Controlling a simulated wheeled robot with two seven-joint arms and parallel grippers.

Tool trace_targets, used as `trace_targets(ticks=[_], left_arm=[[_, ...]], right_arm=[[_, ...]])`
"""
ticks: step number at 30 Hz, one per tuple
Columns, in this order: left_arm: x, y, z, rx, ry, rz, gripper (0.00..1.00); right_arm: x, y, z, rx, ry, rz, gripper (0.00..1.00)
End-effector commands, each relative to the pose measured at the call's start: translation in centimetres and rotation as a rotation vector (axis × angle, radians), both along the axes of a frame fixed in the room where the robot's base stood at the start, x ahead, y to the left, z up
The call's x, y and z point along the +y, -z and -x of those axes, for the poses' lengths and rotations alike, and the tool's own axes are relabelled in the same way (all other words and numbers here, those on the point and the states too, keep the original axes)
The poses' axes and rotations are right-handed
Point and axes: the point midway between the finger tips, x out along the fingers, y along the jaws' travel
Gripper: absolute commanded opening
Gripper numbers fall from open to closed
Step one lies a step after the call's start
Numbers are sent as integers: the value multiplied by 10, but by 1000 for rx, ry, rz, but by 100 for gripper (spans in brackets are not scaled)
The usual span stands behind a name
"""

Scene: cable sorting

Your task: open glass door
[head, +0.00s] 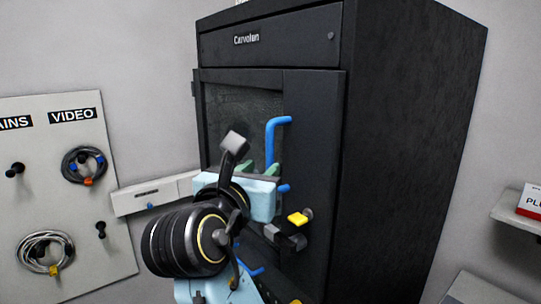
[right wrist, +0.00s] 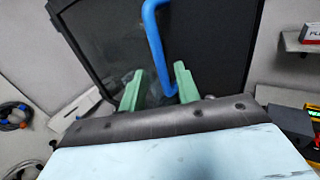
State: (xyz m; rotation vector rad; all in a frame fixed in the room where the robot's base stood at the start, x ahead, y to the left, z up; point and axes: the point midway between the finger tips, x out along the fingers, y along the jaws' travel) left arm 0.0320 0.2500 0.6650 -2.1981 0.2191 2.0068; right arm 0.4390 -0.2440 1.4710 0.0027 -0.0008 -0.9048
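A black cabinet (head: 395,150) has a dark glass door (head: 235,110) on its front, which looks closed. A blue bar handle (head: 275,140) is mounted upright on the door; its middle is partly hidden by my right gripper in the head view. My right gripper (head: 272,172) has green fingers and is in front of the handle. In the right wrist view the fingers (right wrist: 158,88) stand apart, with the lower part of the blue handle (right wrist: 156,45) appearing between them, closer to the right finger. I cannot tell if they touch it. My left gripper is not in view.
A pegboard (head: 60,205) with coiled cables hangs on the left wall, beside a light grey ledge (head: 150,193). A yellow-topped piece (head: 298,218) sits low on the cabinet front. A shelf (head: 515,222) with a red-and-white box (head: 531,202) is at the right.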

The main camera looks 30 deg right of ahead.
Motion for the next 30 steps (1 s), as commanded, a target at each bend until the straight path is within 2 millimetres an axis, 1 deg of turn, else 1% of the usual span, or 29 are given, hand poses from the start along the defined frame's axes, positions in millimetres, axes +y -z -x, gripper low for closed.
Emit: trace_targets(ticks=[1,3,6,9,14,22,27,29,30], left_arm=[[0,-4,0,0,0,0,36],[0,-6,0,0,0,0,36],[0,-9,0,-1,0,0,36],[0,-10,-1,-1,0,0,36],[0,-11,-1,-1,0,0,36],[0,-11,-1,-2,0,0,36],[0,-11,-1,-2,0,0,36],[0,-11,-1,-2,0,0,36],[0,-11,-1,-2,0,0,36]], right_arm=[[-10,-2,-6,-1,3,3,32],[-20,-2,-15,0,3,2,32],[-32,-2,-25,-2,2,1,32],[-41,-1,-32,-1,1,1,32],[-48,0,-37,-2,0,0,32],[-48,0,-38,-2,-1,-2,32],[-48,0,-38,-2,-1,-2,10],[-48,0,-38,-2,-1,-1,2],[-48,0,-38,-2,-1,-1,0]])
